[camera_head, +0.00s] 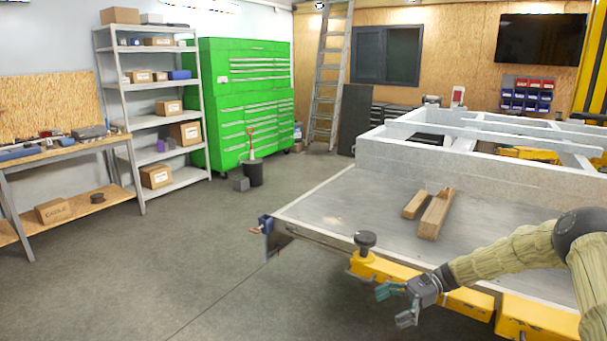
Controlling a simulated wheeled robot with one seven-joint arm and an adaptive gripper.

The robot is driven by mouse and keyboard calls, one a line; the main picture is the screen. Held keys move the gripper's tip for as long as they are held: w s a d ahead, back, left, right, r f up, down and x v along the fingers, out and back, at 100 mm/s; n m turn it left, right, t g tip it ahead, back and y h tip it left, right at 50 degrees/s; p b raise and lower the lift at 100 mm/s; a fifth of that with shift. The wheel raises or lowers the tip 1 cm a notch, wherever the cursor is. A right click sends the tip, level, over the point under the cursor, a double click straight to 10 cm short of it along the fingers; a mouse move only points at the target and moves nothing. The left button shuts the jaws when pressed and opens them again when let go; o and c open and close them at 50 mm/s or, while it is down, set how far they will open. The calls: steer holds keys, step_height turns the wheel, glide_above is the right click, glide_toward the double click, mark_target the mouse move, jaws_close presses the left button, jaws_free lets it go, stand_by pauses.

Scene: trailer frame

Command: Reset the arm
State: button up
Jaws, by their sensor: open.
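My gripper (396,304) is at the lower right in the head view, at the end of my arm (510,254), which comes in from the right edge. Its two fingers are spread apart and nothing is between them. It appears in front of the yellow beam (463,297) along the near side of the trailer frame (395,158). How far it is from the beam I cannot tell. Two wooden blocks (436,214) lie on the trailer's grey deck (343,205), beyond the gripper and apart from it.
A dark round knob (366,239) stands up at the deck's near edge. A blue clamp-like part (266,224) sits at its left corner. A workbench (62,150), shelf (150,118), green cabinet (243,100) and black bucket (253,172) stand at left. The floor left of the trailer is clear.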

steer(key=s+a+f+n+h+b, duration=0.1)
steer(key=s+a+f+h, duration=0.2)
steer(key=s+f, duration=0.55)
steer(key=s+a+f+n+h+b, duration=0.1)
steer(key=s+a+f+n+h, duration=0.15)
steer(key=s+f, duration=0.6)
steer(key=s+a+f+n+h+b, duration=0.1)
steer(key=s+a+f+h, duration=0.15)
steer(key=s+f, duration=0.6)
steer(key=s+d+f+n+t+h+b, duration=0.25)
steer(key=s+f+n+h, duration=0.25)
steer(key=s+f, duration=0.55)
steer(key=s+d+r+n+t, duration=0.1)
steer(key=s+r+n, duration=0.1)
steer(key=s, duration=0.4)
steer(key=s+d+r+n+t+h+b, duration=0.1)
steer(key=s+d+r+n, duration=0.1)
steer(key=s, duration=0.4)
steer(key=shift+s+d+r+n+h, duration=0.25)
steer(key=shift+r+n+h, duration=0.1)
steer(key=shift+n, duration=0.3)
